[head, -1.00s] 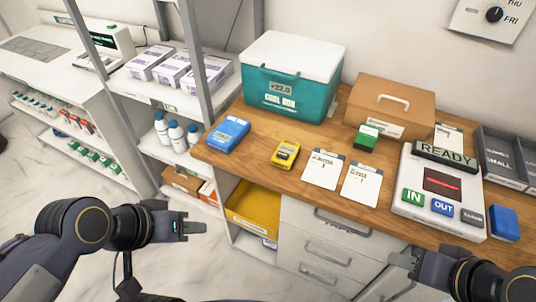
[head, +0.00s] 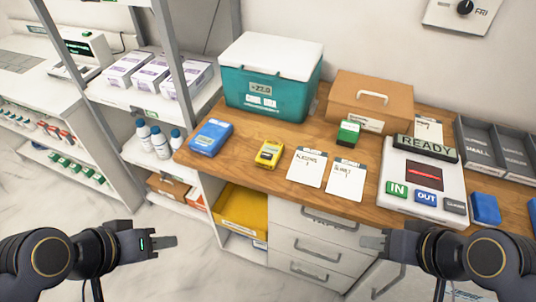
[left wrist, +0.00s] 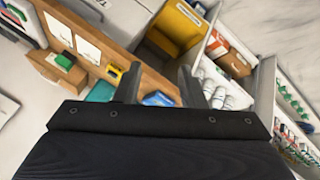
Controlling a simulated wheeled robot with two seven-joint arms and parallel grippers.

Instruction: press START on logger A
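No label reading "logger A" or "START" is legible. A blue handheld device (head: 210,137) lies at the left end of the wooden counter, and a yellow device with a dark panel (head: 269,152) lies to its right. The blue one also shows in the left wrist view (left wrist: 158,99), beyond my fingers. My left gripper (head: 170,241) is in front of the counter, left of the drawers and apart from both devices. Its two fingers stand apart and empty in the left wrist view (left wrist: 160,85). My right gripper (head: 370,238) is before the drawers, touching no device; its finger gap is unclear.
A teal cool box (head: 268,95) and a brown case (head: 371,100) stand at the counter's back. Two white cards (head: 307,167) lie centrally. A white READY panel (head: 423,172) with IN and OUT buttons is at right. A metal shelf post (head: 178,55) rises left.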

